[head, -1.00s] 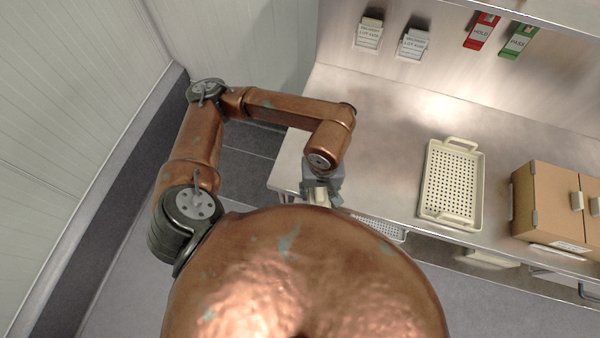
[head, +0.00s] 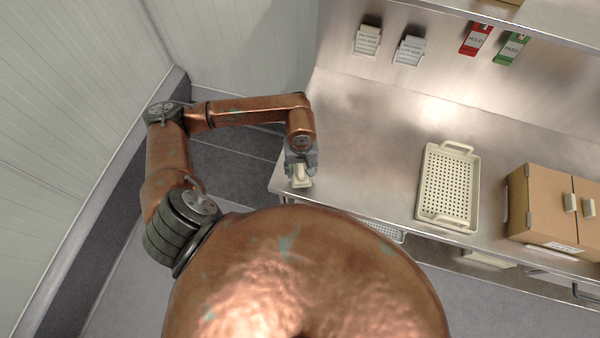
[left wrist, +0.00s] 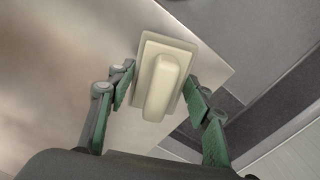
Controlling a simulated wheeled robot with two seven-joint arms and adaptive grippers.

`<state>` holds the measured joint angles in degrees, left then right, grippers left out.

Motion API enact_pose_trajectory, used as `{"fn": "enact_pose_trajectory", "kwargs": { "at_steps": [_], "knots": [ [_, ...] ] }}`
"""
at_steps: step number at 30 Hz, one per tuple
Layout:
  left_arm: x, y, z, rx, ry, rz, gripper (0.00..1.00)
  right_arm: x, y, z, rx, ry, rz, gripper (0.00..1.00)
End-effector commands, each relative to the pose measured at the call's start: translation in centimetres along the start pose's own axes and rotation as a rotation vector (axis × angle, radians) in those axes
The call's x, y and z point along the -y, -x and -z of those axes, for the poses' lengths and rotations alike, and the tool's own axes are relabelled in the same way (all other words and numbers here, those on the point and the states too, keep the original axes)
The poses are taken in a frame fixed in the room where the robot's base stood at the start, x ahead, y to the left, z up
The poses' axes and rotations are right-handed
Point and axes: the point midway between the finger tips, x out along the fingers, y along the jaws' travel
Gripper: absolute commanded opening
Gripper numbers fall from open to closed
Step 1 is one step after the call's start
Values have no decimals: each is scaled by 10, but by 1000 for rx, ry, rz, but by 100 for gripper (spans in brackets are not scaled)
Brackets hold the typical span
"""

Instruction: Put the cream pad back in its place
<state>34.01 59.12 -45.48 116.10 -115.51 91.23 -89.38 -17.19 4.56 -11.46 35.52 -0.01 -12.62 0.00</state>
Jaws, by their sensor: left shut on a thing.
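The cream pad (head: 302,181) is a small rectangular plate with a raised rounded grip. In the left wrist view it (left wrist: 162,80) sits between the green-lined fingers. My left gripper (head: 300,170) is shut on it, at the left end of the steel counter (head: 375,135) near its front corner. I cannot tell whether the pad touches the counter. My right gripper is not in view.
A perforated cream tray (head: 422,190) stands on the counter, left of a cardboard box (head: 540,192). Two labelled paper blocks (head: 367,41) (head: 409,50), a red HOLD tag (head: 476,38) and a green tag (head: 511,47) are on the back wall. The counter's left half is clear.

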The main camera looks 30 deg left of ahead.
Motion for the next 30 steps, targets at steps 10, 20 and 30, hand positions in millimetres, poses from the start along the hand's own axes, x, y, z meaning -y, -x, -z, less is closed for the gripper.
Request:
{"fn": "enact_pose_trajectory", "kwargs": {
  "at_steps": [10,20,30],
  "knots": [
    [1,-35,4,-1,1,0,8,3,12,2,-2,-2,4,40],
    [2,-38,4,0,0,1,47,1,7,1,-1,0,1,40],
    [2,-37,4,0,1,1,64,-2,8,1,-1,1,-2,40]
  ]
}}
